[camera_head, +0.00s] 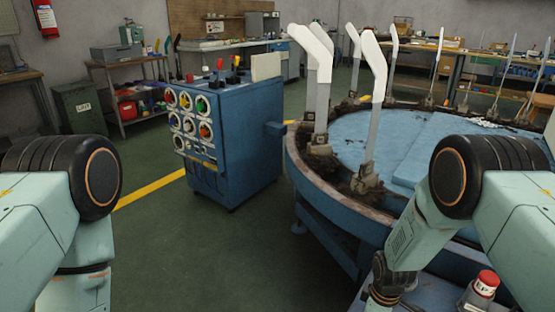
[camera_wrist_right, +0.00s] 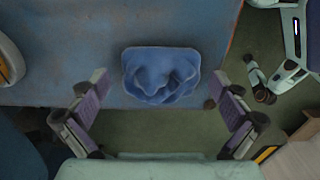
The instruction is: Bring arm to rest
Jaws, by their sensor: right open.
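My right arm (camera_head: 445,215) comes in from the right in the head view and bends down at the wrist; its gripper does not show there. In the right wrist view my right gripper (camera_wrist_right: 158,88) is open, with its two fingers wide apart and nothing held between them.
A round blue carousel (camera_head: 330,200) with several upright boards, some white-topped (camera_head: 375,65), stands close to my right arm. Green floor (camera_head: 230,260) is clear between the arms.

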